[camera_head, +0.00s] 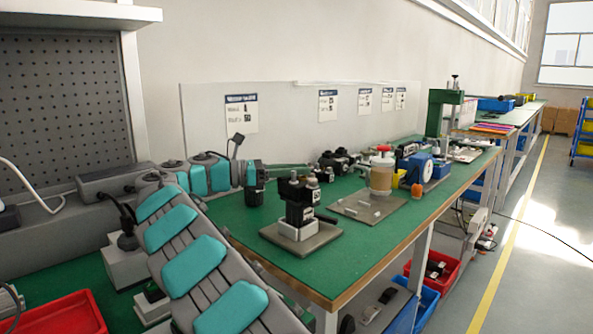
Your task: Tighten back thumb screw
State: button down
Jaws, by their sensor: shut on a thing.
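A black coder unit (299,207) with a grey-white lower block stands upright on a grey base plate (318,238), near the front of the green bench. Small dark knobs show at its top. My grey and teal arm reaches in from the left, and my gripper (290,166) has its thin fingers at the back of the unit's top. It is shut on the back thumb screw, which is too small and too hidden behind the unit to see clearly.
A second plate (369,207) holds a cream and orange cylinder (381,175), with dark devices behind it. An orange item (417,191) lies near the bench edge. A green press (442,112) stands farther back. Red (433,269) and blue bins sit below.

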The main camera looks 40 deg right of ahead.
jog(key=c, duration=1)
grip_release()
jog(key=shift+o, duration=0.2)
jog(key=shift+a+r, duration=0.1)
jog(key=shift+r, duration=1.7)
jog(key=s+a, duration=0.4)
jog(key=s, duration=0.2)
jog(key=s+a+r+b, duration=0.1)
jog(key=s+a, duration=0.3)
jog(key=s, duration=0.3)
jog(key=shift+s+a+r+b, duration=0.2)
jog(key=shift+a+b, duration=0.1)
jog(key=shift+a, duration=0.1)
